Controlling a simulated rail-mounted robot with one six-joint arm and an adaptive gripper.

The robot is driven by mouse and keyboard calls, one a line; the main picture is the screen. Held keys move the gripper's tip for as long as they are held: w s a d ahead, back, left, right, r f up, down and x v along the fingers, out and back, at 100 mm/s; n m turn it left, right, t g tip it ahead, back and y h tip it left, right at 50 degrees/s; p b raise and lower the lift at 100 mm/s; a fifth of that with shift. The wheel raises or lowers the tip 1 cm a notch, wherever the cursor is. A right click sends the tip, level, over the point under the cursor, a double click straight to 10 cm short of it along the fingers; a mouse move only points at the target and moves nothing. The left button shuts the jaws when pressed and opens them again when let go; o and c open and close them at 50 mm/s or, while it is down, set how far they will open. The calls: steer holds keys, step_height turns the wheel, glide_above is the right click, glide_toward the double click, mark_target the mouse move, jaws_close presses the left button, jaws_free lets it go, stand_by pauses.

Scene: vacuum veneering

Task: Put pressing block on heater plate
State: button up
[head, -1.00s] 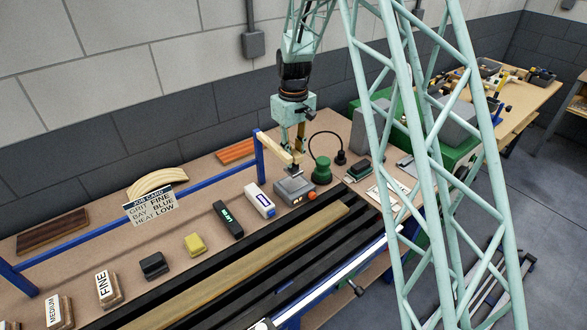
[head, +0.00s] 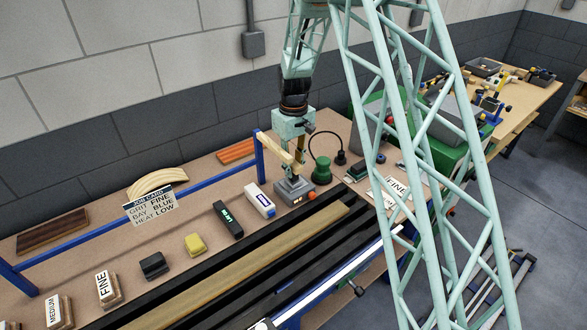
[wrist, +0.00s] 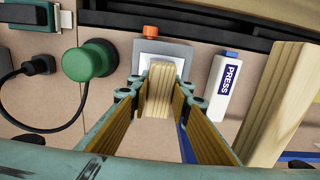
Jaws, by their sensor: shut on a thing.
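The heater plate is a low grey unit (head: 291,197) with an orange knob, at the back of the bench beside the black rails. It also shows ahead of the fingertips in the wrist view (wrist: 182,54). My gripper (head: 296,168) is over it, pointing down. In the wrist view my gripper (wrist: 160,84) is shut on the pale wooden pressing block (wrist: 161,95), which sits between the fingertips. The block's lower end overlaps the light top of the heater plate. It is at or very close to that top; I cannot tell whether they touch.
A pale wooden bar (head: 276,150) by the blue post (head: 260,155) is close to my gripper. A white PRESS container (wrist: 229,85) and a green round-topped item (head: 321,170) flank the heater. A black cable runs behind the green item.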

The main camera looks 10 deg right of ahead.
steer(key=shift+f, duration=0.25)
steer(key=o, duration=0.8)
steer(key=shift+r, duration=0.25)
step_height(320, 180, up, 11)
steer(key=shift+r, duration=0.45)
stand_by(0.9)
